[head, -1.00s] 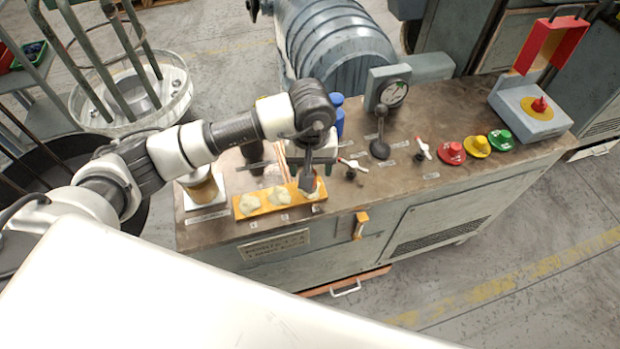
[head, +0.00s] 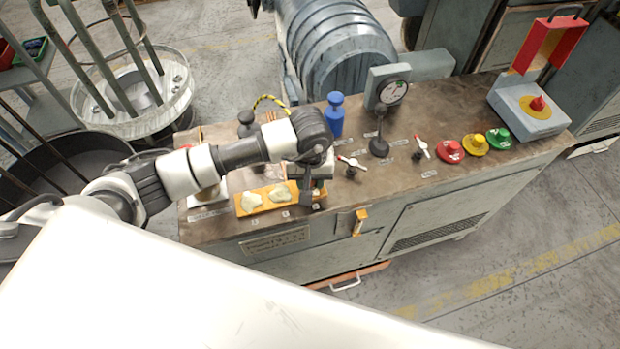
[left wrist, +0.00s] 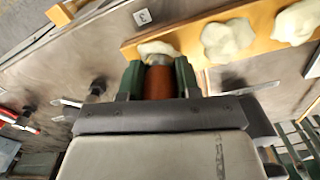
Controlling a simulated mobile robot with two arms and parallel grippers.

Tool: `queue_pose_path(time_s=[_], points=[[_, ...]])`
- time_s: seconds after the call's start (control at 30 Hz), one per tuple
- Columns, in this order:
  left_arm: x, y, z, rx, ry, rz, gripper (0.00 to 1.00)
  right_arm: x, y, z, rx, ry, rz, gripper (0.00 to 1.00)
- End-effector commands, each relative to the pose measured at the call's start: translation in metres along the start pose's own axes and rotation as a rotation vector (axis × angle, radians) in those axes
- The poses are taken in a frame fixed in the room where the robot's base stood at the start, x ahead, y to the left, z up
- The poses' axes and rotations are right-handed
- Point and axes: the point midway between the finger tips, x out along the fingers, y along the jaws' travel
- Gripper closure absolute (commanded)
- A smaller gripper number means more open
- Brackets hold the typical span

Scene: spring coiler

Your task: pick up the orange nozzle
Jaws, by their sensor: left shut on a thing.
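The orange nozzle (left wrist: 158,82) is a short orange-brown cylinder with a metallic end. In the left wrist view it sits between the two green fingers of my left gripper (left wrist: 158,80), which is shut on it. Its metal end is beside a pale lump (left wrist: 155,48) on the orange board (left wrist: 190,46). In the head view my left gripper (head: 306,196) is over the right end of the board (head: 243,209), and the nozzle is hidden by the hand. I cannot tell whether the nozzle touches the board. My right gripper is not in view.
Two pale lumps (head: 279,193) show on the board. A blue bottle (head: 335,117), a gauge (head: 391,92), a black lever (head: 379,145) and small red-and-white valves (head: 351,163) stand nearby. Red (head: 450,152), yellow and green buttons are to the right. The bench's front edge is close.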

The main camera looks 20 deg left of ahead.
Motion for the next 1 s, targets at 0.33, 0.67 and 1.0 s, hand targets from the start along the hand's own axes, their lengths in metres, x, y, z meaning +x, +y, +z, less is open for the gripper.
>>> queue_pose_path(time_s=[0.33,0.67,1.0], points=[[-0.002,0.0,-0.001,-0.001,0.002,0.001,1.0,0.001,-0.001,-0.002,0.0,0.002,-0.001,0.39],[-0.037,0.0,-0.002,0.001,0.007,0.003,1.0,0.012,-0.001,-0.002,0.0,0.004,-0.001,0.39],[-0.082,0.049,0.053,0.007,0.005,0.005,1.0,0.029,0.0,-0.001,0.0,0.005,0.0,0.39]])
